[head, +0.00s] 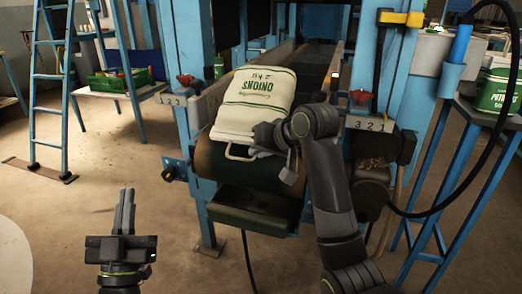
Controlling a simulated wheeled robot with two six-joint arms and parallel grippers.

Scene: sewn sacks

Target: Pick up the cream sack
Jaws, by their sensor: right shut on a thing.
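The cream sack (256,100) with green stripes and the word ONIONS lies on the conveyor's near end, its lettering upside down to me. A cream loop handle (236,156) hangs at its near edge. My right gripper (258,151) is at the sack's near right edge, beside the handle, and is shut on the sack; its wrist partly hides the fingertips and the exact grip. My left gripper (126,209) is away from the sack, at the lower left over the floor, pointing up, with its fingers together and nothing between them.
The conveyor (318,75) runs back between blue posts (187,60). Signs with numbers and red knobs flank its near end. A blue ladder (50,90) and a table with a green crate (118,81) stand at left.

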